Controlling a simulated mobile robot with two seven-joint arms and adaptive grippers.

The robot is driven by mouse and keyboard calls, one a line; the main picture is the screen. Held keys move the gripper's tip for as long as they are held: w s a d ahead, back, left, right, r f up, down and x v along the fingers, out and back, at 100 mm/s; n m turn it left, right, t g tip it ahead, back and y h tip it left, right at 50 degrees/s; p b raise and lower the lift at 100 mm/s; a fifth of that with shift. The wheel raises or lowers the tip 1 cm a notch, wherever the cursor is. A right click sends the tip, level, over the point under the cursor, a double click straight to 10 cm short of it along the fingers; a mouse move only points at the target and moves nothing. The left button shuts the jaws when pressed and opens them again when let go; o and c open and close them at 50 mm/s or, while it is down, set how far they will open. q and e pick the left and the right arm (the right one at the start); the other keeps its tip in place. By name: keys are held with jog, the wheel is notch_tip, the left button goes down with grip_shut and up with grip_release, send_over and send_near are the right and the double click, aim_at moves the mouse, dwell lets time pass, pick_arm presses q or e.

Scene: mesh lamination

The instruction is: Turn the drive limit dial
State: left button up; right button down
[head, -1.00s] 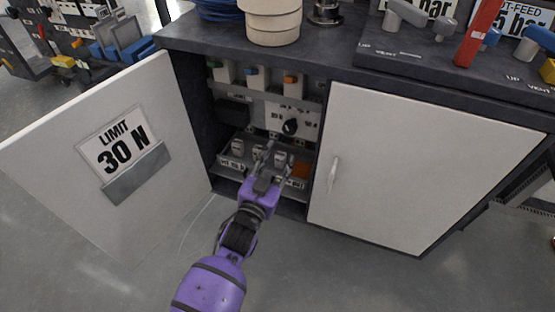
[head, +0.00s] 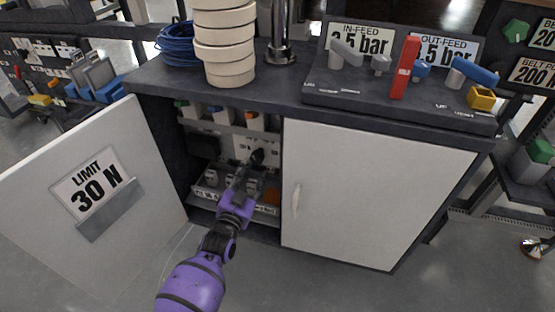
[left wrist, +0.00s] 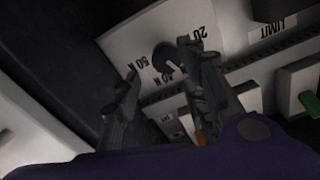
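The drive limit dial (head: 257,157) is a dark knob on a pale plate inside the open cabinet. In the left wrist view the dial (left wrist: 164,55) sits on a white scale plate (left wrist: 150,35) marked 20, 30 N and 50 N, which appears upside down. My left gripper (head: 243,172) reaches into the cabinet, just in front of the dial. In the left wrist view its fingers (left wrist: 158,60) are apart, with the dial seen between the tips; contact cannot be told. The dial's pointer is not clear. My right gripper is out of view.
The open left door (head: 60,235) carries a "LIMIT 30 N" card (head: 90,185). The right door (head: 370,195) is shut. A tray (head: 212,190) with several small parts lies below the dial. Cream rings (head: 224,45) and blue cable (head: 176,42) stand on top.

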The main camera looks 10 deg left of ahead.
aim_at(259, 162)
pick_arm(q)
jog(key=w+b, duration=0.1)
jog(key=w, duration=0.5)
jog(key=shift+w+f+b, duration=0.1)
jog(key=shift+w+b, duration=0.05)
jog(key=shift+b, duration=0.25)
jog(key=shift+w, duration=0.4)
jog(key=shift+c, duration=0.5)
grip_shut()
jog(key=shift+d+n, duration=0.15)
jog(key=shift+n, duration=0.55)
